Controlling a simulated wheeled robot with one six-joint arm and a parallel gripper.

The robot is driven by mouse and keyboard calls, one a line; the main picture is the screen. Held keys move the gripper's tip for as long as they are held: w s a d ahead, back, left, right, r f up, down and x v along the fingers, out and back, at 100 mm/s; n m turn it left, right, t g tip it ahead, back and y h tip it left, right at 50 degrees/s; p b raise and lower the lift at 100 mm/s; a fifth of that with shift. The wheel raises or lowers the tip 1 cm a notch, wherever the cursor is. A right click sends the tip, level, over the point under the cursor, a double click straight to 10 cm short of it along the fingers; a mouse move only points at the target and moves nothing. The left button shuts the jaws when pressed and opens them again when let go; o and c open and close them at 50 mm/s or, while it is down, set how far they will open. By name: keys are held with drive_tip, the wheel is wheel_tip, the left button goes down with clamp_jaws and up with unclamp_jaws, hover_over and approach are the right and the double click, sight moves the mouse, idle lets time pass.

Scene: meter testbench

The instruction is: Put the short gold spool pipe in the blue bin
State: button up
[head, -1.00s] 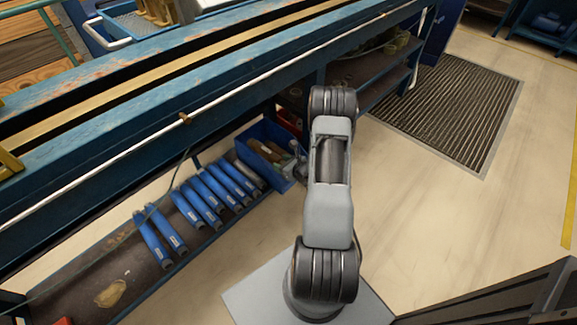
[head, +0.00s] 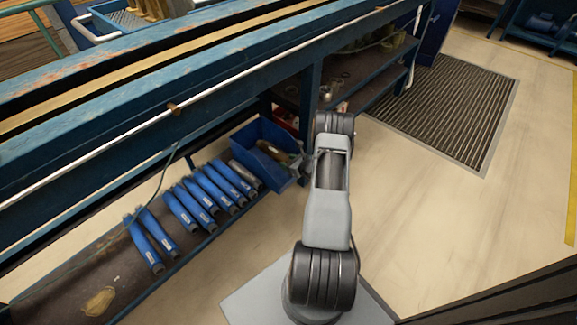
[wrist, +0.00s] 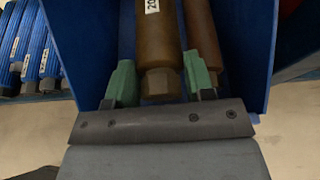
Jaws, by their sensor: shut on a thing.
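The gold-brown spool pipe (wrist: 158,40) lies between the green fingertips of my gripper (wrist: 160,77) in the wrist view. The fingers are shut on it near its hexagonal end, and a white label shows farther up. The blue bin (wrist: 85,50) has walls on both sides of the pipe; I cannot tell whether the pipe touches its floor. A second, thinner brown pipe (wrist: 204,30) lies beside it to the right. In the head view the bin (head: 251,138) stands on the low shelf, with my gripper (head: 297,160) at its right side, partly hidden by my arm.
Several blue cylinders (head: 195,205) lie in a row on the low shelf left of the bin. The blue bench beam (head: 120,125) runs above the shelf. A dark floor grate (head: 445,105) is at the right, with clear floor around it.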

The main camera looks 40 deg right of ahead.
drive_tip(key=shift+f, duration=0.5)
drive_tip(key=shift+f, duration=0.1)
drive_tip(key=shift+f+b, duration=0.35)
drive_tip(key=shift+b, duration=0.2)
drive_tip(key=shift+f, duration=0.2)
drive_tip(key=o, duration=1.3)
drive_tip(key=shift+r, duration=0.1)
